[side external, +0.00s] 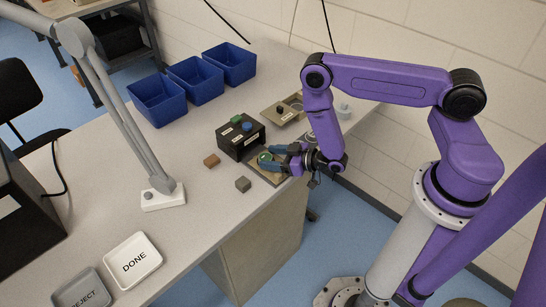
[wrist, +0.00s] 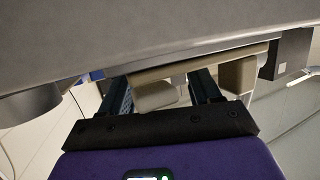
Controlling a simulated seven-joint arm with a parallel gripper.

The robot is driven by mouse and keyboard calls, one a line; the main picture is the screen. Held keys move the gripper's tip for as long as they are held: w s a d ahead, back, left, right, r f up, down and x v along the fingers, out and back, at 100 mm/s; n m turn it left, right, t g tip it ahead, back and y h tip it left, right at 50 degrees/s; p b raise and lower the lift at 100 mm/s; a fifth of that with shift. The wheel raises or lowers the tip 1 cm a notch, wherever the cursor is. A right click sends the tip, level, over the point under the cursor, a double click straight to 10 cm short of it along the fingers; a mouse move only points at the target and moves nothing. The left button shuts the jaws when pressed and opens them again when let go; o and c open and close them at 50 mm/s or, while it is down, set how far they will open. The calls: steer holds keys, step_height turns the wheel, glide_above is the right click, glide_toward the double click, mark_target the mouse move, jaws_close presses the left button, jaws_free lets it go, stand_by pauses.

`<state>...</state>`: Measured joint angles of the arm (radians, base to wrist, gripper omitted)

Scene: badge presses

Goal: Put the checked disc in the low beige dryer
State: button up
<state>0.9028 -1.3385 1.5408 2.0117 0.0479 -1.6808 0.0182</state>
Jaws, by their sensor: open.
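My gripper (side external: 272,158) is open at the desk's right edge, low over a beige base (side external: 268,174). A small round green thing (side external: 264,157) shows at its fingertips; I cannot tell a checked pattern on it, or whether the fingers touch it. A second low beige unit (side external: 284,110) with a black knob lies farther back. I cannot tell which of the two is the dryer. In the wrist view my open fingers (wrist: 161,86) stand before a thin beige slab (wrist: 190,62), with cream blocks beneath it. No checked disc is clearly visible there.
A black box (side external: 240,138) with green and blue tops stands close beside my gripper. Blue bins (side external: 158,100) line the back. A DONE tray (side external: 134,260) and a REJECT tray (side external: 82,290) sit at front left.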

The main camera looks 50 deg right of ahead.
steer(key=shift+s+a, duration=0.1)
steer(key=shift+a, duration=0.15)
steer(key=v, duration=0.6)
steer(key=shift+s+d, duration=0.2)
steer(key=shift+s, duration=0.2)
steer(key=shift+o, duration=0.4)
steer(key=shift+s+d+r, duration=0.2)
steer(key=shift+s+r, duration=0.05)
steer(key=shift+s, duration=0.05)
steer(key=shift+w, duration=0.1)
